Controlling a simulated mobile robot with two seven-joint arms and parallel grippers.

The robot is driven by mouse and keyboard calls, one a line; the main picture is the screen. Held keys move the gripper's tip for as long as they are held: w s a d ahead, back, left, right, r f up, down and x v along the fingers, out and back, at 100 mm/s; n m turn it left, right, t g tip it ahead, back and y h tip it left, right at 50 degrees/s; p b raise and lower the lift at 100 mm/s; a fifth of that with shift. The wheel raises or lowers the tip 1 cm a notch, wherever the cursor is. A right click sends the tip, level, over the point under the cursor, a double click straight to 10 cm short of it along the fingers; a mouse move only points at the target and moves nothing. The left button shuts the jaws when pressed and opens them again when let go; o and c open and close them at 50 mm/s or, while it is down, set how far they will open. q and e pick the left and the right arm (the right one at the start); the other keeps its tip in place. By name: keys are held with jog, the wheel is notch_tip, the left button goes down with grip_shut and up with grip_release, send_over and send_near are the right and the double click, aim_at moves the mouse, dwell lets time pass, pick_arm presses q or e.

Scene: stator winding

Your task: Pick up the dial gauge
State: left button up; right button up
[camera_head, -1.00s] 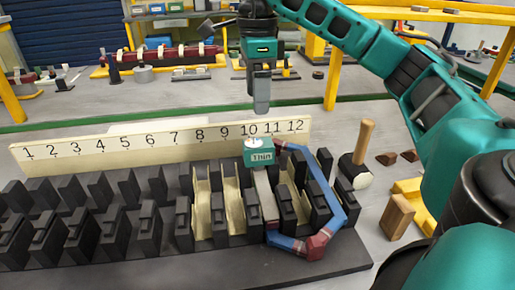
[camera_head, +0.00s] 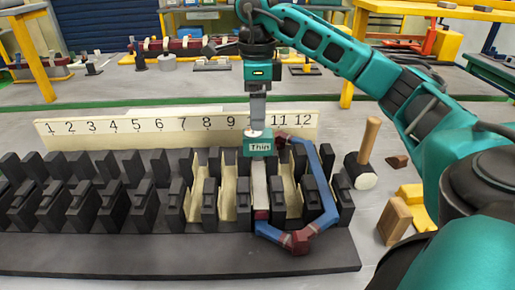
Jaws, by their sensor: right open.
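A small teal box labelled "Thin" with a white top, which looks like the dial gauge (camera_head: 257,147), stands upright among the black slotted blocks in front of the number board. A pale grey bar runs down below it between the blocks. My right gripper (camera_head: 258,121) is open and points straight down directly above the gauge. Its fingertips are at or just above the white top; I cannot tell whether they touch it. My left gripper is not in view.
A blue and red coil (camera_head: 328,175) loops around the blocks just right of the gauge. The number board (camera_head: 100,143) stands close behind. A mallet (camera_head: 367,145) and a wooden block (camera_head: 394,220) lie to the right. Free grey table shows behind the board.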

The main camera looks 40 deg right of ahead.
aim_at(258, 133)
notch_tip(258, 133, down, 7)
jog(key=shift+d+r, duration=0.1)
jog(key=shift+r, duration=0.1)
dwell(0.3)
jog(key=shift+r, duration=0.1)
jog(key=c, duration=1)
